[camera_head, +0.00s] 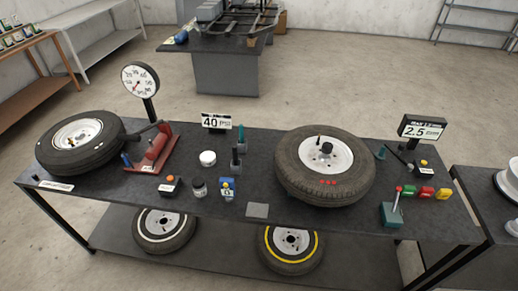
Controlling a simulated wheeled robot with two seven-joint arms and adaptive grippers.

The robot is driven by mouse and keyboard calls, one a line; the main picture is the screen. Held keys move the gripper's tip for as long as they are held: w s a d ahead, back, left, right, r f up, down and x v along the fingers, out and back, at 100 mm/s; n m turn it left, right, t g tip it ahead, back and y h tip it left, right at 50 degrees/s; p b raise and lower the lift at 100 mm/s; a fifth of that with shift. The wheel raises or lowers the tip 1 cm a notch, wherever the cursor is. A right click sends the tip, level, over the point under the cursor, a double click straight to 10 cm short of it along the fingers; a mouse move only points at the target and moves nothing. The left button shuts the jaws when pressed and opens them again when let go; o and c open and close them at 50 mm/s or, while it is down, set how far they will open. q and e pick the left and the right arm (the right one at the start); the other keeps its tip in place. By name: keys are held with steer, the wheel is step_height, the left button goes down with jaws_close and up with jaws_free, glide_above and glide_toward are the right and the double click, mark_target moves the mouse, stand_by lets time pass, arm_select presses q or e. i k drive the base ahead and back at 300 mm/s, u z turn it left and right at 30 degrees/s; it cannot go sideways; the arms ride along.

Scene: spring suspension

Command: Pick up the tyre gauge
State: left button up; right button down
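Neither of my grippers shows in the head view. Several things on the dark workbench (255,145) could be gauges, and I cannot tell which is the tyre gauge. A large round white dial (140,79) stands on a black post at the left. A small blue device (228,188) stands upright at the front middle of the bench. A dark handheld tool (237,155) with a teal part stands behind it. A tyre (90,158) lies on the left of the bench, beside a red pump (157,148). Another tyre (290,165) lies on the right.
Signs reading 40 (216,121) and 2.5 (422,129) stand at the back. Small jars (199,187), a grey plate (257,211), a teal lever box (392,214) and coloured blocks (426,193) crowd the front. Tyres (164,230) rest on the lower shelf.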

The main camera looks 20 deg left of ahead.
mark_target(229, 193)
steer(key=u, duration=2.8)
steer(key=i, duration=1.2)
steer(key=z, duration=1.9)
